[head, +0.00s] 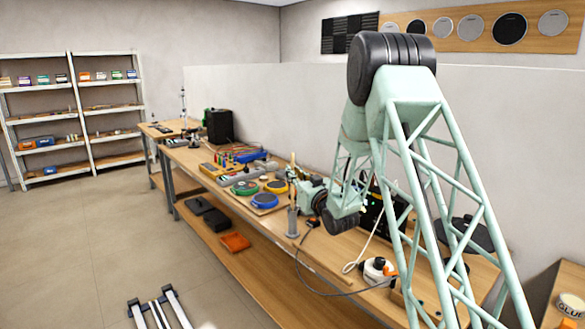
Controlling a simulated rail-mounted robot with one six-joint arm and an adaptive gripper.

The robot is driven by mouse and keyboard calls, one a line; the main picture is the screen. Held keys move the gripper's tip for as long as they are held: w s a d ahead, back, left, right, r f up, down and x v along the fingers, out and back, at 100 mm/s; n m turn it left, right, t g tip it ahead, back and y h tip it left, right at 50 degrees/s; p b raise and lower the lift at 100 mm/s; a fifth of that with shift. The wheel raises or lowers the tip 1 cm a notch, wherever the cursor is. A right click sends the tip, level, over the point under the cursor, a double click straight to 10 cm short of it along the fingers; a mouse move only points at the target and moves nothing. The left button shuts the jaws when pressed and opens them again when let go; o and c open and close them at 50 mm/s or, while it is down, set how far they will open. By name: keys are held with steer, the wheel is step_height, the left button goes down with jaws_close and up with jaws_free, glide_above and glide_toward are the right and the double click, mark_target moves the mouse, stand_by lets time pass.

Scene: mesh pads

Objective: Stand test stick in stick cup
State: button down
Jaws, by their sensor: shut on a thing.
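My gripper (295,174) is at the end of my mint-green arm, over the front part of the workbench. It is small in the head view, and its jaws are shut on a thin tan stick, which I take to be the test stick (293,159). The stick stands about upright, with its upper end showing above the jaws. A grey cylinder, which looks like the stick cup (293,222), stands near the bench's front edge, below my gripper in the picture. The stick's lower end is hard to make out, so I cannot tell whether it is inside the cup.
Colored round pads (264,201) lie left of the cup on the workbench (330,274). A black box (217,126) stands farther back. A cable (299,262) hangs over the front edge. A white round device (378,270) sits to the right, near my arm.

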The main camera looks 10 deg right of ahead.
steer(key=shift+f, duration=1.3)
steer(key=c, duration=2.7)
jaws_free()
steer(key=shift+c, duration=0.2)
steer(key=shift+s, duration=0.15)
steer(key=v, duration=1.1)
steer(key=shift+s, duration=0.35)
steer(key=shift+d, duration=0.1)
